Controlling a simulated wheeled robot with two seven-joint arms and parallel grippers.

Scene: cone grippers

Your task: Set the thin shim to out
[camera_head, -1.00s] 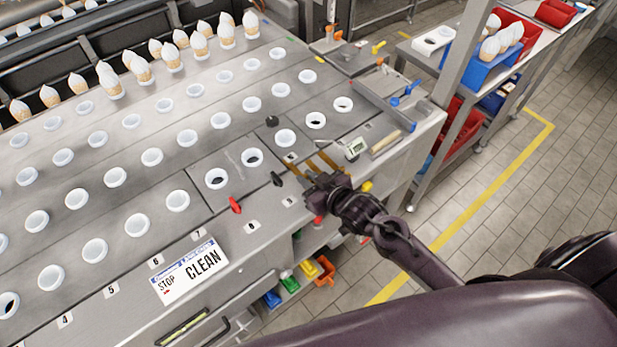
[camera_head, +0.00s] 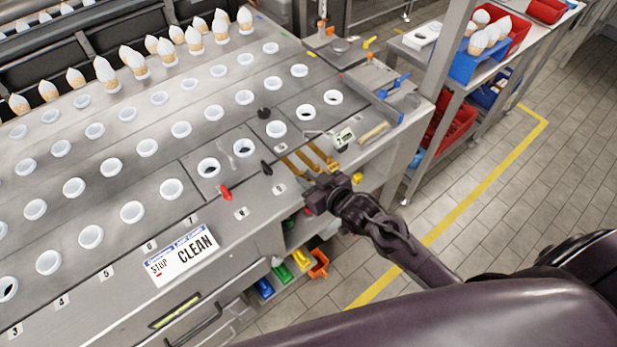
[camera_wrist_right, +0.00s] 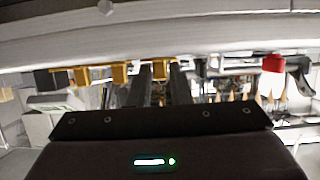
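Several gold shim strips (camera_head: 307,160) stick out at the front edge of the steel counter, near its right end. In the right wrist view a row of gold tabs (camera_wrist_right: 88,75) shows under a pale edge. I cannot tell for sure which is the thin shim. My right gripper (camera_head: 308,180) is at the near ends of the strips, partly covering them. In the right wrist view its two dark fingers (camera_wrist_right: 161,86) stand apart, with one gold tab (camera_wrist_right: 158,71) showing between their far ends; contact is not clear. My left gripper is not in view.
The counter holds rows of white-rimmed holes (camera_head: 132,212), black knobs (camera_head: 264,113), a red clip (camera_head: 225,192) and a small display (camera_head: 343,138) close to the gripper. Colored bins (camera_head: 301,259) sit below the front edge. Open tiled floor (camera_head: 500,200) lies to the right.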

